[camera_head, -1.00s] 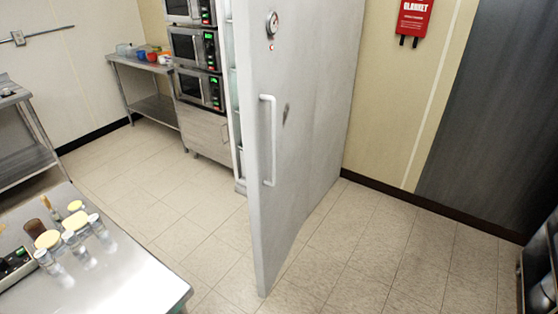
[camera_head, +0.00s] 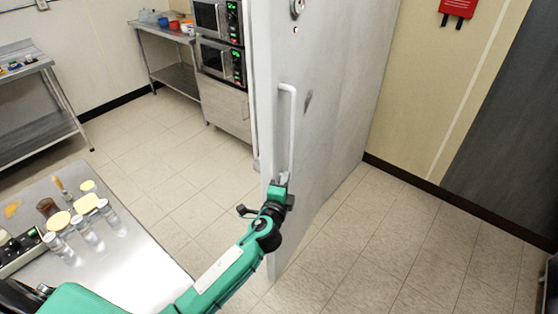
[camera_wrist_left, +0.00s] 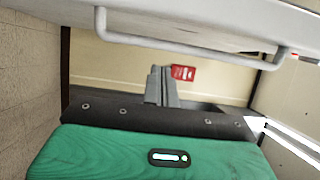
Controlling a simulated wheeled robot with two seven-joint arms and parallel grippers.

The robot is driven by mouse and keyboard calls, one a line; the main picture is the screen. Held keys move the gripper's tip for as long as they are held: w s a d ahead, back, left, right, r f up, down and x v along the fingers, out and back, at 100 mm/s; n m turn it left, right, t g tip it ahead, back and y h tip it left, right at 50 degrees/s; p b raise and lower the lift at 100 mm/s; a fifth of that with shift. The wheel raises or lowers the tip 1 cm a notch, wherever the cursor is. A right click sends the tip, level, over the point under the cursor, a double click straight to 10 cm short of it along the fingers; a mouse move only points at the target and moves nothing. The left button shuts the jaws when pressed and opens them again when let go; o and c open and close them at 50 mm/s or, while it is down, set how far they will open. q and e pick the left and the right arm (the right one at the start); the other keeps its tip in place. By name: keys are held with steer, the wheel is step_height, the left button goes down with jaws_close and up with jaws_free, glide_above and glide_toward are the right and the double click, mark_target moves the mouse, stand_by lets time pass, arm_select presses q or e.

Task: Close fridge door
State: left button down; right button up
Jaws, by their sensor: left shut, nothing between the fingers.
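The fridge door (camera_head: 325,110) is a tall grey panel that stands open, swung out into the room. Its long vertical handle (camera_head: 292,130) is on the face turned to me, near the free edge. My green left arm reaches in from below, with the left gripper (camera_head: 283,180) at the handle's lower end. In the left wrist view the gripper's fingers (camera_wrist_left: 161,84) are shut together with nothing between them. The handle (camera_wrist_left: 190,46) crosses above them there, and a gap shows between handle and fingers. My right gripper is not in view.
A steel table (camera_head: 130,255) with several jars and shakers stands at the lower left. Stacked microwaves (camera_head: 222,62) and a steel side table (camera_head: 172,75) are behind the door. Tiled floor is clear right of the door. A red blanket box (camera_head: 458,8) hangs on the wall.

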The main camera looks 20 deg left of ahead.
mark_target(277, 163)
arm_select(q)
steer(key=w+a, duration=0.1)
steer(key=w, duration=0.1)
steer(key=w+a+p, duration=0.1)
steer(key=w+a, duration=0.1)
steer(key=w+a+p, duration=0.1)
steer(key=w, duration=0.1)
steer(key=shift+w+a, duration=0.15)
steer(key=shift+a, duration=0.1)
